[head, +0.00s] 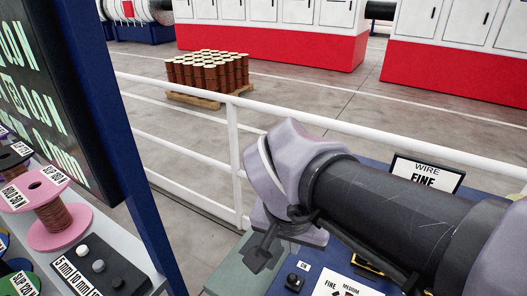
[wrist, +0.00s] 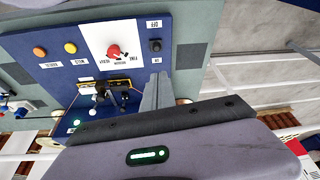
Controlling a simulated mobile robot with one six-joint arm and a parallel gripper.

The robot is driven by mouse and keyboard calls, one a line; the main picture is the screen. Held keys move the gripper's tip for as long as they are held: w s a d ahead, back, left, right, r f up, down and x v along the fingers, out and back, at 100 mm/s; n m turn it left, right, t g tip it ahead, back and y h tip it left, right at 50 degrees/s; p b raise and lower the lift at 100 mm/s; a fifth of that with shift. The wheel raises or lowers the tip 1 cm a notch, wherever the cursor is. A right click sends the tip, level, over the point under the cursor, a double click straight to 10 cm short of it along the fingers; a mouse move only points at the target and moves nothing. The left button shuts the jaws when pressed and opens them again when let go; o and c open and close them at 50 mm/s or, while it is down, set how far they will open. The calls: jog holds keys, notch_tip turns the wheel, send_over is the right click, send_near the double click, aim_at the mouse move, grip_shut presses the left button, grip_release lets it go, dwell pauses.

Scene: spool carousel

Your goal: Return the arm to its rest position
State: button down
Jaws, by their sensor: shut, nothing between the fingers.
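My arm reaches across the right half of the head view and ends in my gripper (head: 262,252), which points down beside the blue control panel (head: 372,180). In the wrist view the fingers of my gripper (wrist: 160,80) are together, with nothing between them. They show in front of the panel (wrist: 60,62), which carries a red selector knob (wrist: 114,51), a black switch (wrist: 155,45), a yellow button (wrist: 70,47) and an orange button (wrist: 40,52). The arm hides much of the panel in the head view.
A pink spool (head: 75,222) of copper wire stands on a grey shelf at left, beside a dark display board (head: 62,90). A white railing (head: 232,140) runs behind my arm. Beyond it are open floor and a pallet of brown cylinders (head: 207,72). A "WIRE FINE" sign (head: 427,172) stands on the panel.

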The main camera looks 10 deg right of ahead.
jog(key=s+d+f+t+y+b, duration=0.1)
jog(key=s+f+t+y+b, duration=0.1)
jog(key=s, duration=0.6)
notch_tip(320, 180, down, 4)
jog(key=shift+d+r+n+y+b, duration=0.2)
jog(key=shift+d+n+y+b, duration=0.15)
jog(key=shift+y+b, duration=0.65)
jog(key=shift+a, duration=0.1)
